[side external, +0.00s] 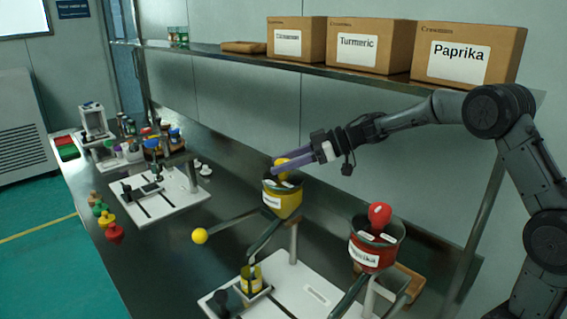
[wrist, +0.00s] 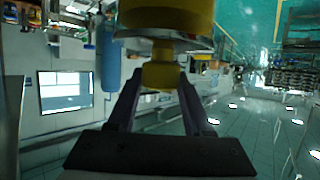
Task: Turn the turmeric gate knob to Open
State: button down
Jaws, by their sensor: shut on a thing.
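The yellow hopper (side external: 283,205) stands on a post in the middle of the side external view; its label is too small to read. A yellow knob (side external: 281,162) shows at its top, partly hidden by my fingers. My gripper (side external: 277,169) reaches in from the right, its purple fingers at the knob. In the wrist view a yellow stem-like piece (wrist: 160,75) sits between the fingertips (wrist: 160,84), below a metal rim and a larger yellow body. My gripper is shut on this yellow piece. Open or closed markings cannot be made out.
A red hopper (side external: 370,255) labelled Paprika, with a red knob (side external: 380,214), stands to the right. A yellow ball (side external: 200,236) on a rod sticks out left of the yellow hopper. A yellow jar (side external: 250,285) stands below. Boxes labelled Turmeric (side external: 368,45) and Paprika (side external: 465,55) sit on the shelf above.

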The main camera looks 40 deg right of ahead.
jog(key=shift+c, duration=1.6)
grip_release()
